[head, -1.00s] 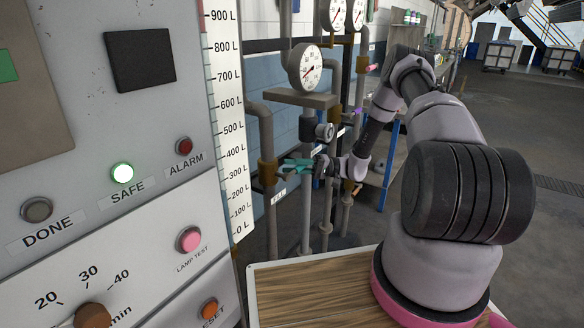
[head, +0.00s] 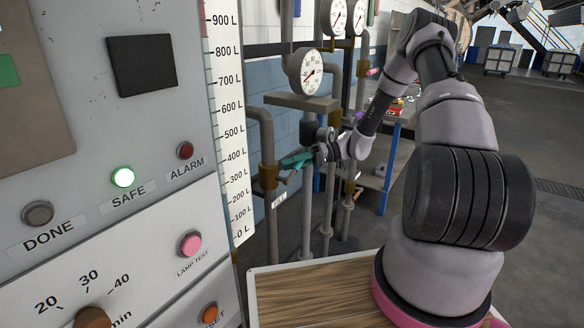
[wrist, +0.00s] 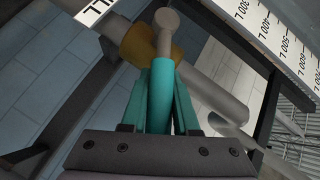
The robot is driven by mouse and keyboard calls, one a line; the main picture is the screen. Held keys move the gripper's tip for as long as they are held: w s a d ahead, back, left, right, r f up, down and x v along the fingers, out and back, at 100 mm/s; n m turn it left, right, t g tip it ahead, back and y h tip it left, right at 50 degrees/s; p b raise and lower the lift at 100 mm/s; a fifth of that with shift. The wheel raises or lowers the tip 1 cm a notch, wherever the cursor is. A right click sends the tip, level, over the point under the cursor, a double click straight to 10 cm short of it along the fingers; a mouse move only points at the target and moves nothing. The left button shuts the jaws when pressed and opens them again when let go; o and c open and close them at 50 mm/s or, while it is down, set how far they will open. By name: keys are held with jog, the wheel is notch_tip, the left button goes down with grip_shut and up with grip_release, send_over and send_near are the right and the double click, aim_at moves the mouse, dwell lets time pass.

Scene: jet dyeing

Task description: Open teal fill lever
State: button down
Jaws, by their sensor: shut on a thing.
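The teal fill lever (wrist: 160,88) shows in the wrist view as a round teal grip on a grey-brown stem. The stem ends in a round knob at the brass valve body (wrist: 139,45). My gripper (head: 297,160) has its teal fingers on both sides of the grip and is shut on it. In the head view the gripper sits just right of the brass valve (head: 268,177) on a vertical grey pipe. Lever and fingers blend there in one teal shape that slopes up to the right, so the lever's exact angle is hard to tell.
A white level scale (head: 228,110) and the control panel (head: 110,180) stand at the left. More grey pipes (head: 307,215) rise close behind the gripper, below a pressure gauge (head: 306,70). A blue-framed shelf (head: 386,170) stands to the right. Open floor lies further right.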

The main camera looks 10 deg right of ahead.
jog(key=shift+s+a+r+n+t+h, duration=0.2)
jog(key=shift+s+r+n+t+h, duration=0.1)
jog(key=shift+r+n+h, duration=0.25)
jog(key=shift+f, duration=0.1)
jog(key=c, duration=0.7)
grip_release()
jog(key=v, duration=1)
jog(key=shift+d+r, duration=0.25)
jog(key=shift+d, duration=0.05)
jog(key=shift+c, duration=0.2)
